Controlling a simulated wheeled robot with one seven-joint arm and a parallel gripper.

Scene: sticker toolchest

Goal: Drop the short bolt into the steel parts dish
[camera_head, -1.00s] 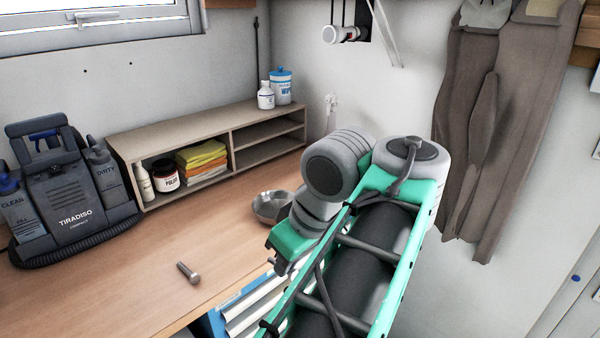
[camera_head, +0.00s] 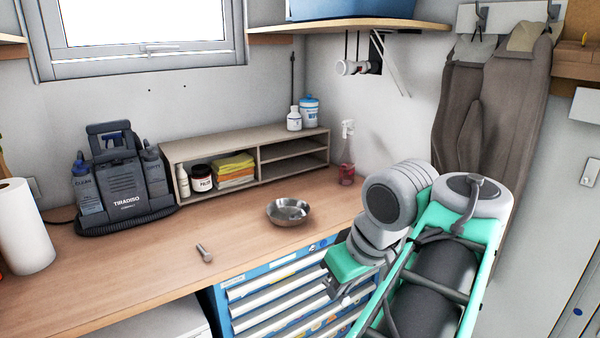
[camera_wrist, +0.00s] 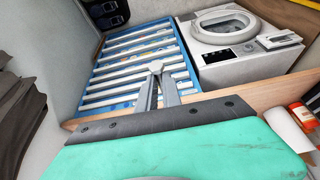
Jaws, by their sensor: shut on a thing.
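My gripper (camera_wrist: 156,84) is shut on a small grey piece with a round or hexagonal head, seemingly the short bolt (camera_wrist: 155,67). Only its head shows at the fingertips; its length is hidden. In the head view my gripper hangs beside the front of the blue drawer chest, right of and nearer than the dish, with its fingers mostly hidden. The steel parts dish (camera_head: 288,213) stands on the wooden worktop, looking empty. Another bolt (camera_head: 204,253), with a longer shank, lies on the worktop left of and nearer than the dish.
A low wooden shelf (camera_head: 215,156) stands behind the dish, with a spray bottle (camera_head: 346,160) to its right. A dark cleaning machine (camera_head: 124,185) and a paper roll (camera_head: 22,228) are at left. The blue drawer chest (camera_head: 275,290) is below the worktop. Worktop around the dish is clear.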

